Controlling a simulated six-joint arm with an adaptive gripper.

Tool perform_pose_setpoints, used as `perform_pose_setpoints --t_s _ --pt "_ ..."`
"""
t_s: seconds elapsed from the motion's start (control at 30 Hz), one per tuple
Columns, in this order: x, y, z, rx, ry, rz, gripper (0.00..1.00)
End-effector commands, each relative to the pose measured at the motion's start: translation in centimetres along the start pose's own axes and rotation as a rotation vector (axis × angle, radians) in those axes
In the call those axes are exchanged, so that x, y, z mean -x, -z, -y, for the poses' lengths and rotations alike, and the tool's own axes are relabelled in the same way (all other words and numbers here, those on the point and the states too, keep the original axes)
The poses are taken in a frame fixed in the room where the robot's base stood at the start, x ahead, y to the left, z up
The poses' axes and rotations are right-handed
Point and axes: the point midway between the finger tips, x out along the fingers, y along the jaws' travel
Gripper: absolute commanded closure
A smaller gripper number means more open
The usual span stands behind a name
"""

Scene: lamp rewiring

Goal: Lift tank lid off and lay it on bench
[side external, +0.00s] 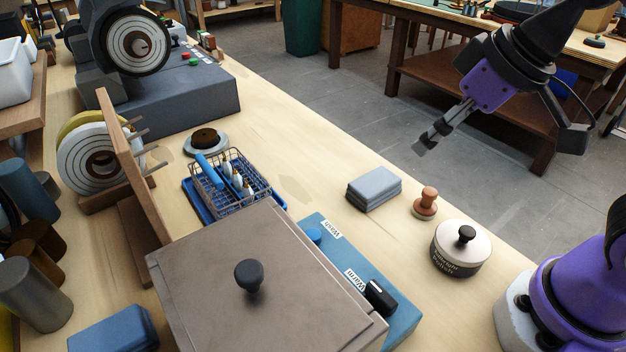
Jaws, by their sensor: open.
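The tank lid (215,275) is a flat grey-brown rectangle with a dark round knob (248,275) in its middle. It lies on top of the tank, close to the front of the view. My gripper (420,148) is at the upper right, well away from the lid and raised above the far side of the bench. It is open, and nothing shows between its fingers. The bench (300,150) is pale wood. The tank's inside is hidden under the lid.
Grey folded cloths (374,188), a wooden stamp-like knob (426,203) and a round polish tin (461,248) stand to the right. A grinder (135,45) stands at the back left. Bare bench lies between the basket and cloths.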

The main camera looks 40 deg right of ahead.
Motion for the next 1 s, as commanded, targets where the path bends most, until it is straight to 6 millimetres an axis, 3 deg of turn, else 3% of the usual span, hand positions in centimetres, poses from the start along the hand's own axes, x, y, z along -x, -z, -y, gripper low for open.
perform_pose_setpoints --t_s 0.1,0.2,0.3,0.4,0.57,0.73,1.0 --pt "0.4 3.2 6.4 0.188 0.090 0.030 0.33" --pt "0.9 4.6 12.3 0.328 0.155 0.048 0.33" --pt "1.5 4.5 17.7 0.442 0.207 0.064 0.33" --pt "2.1 3.9 21.4 0.518 0.241 0.073 0.33" --pt "1.6 3.1 23.8 0.564 0.259 0.080 0.33" --pt "-1.1 2.7 24.4 0.563 0.259 0.080 0.33" --pt "-3.8 2.2 25.0 0.563 0.260 0.079 0.33"
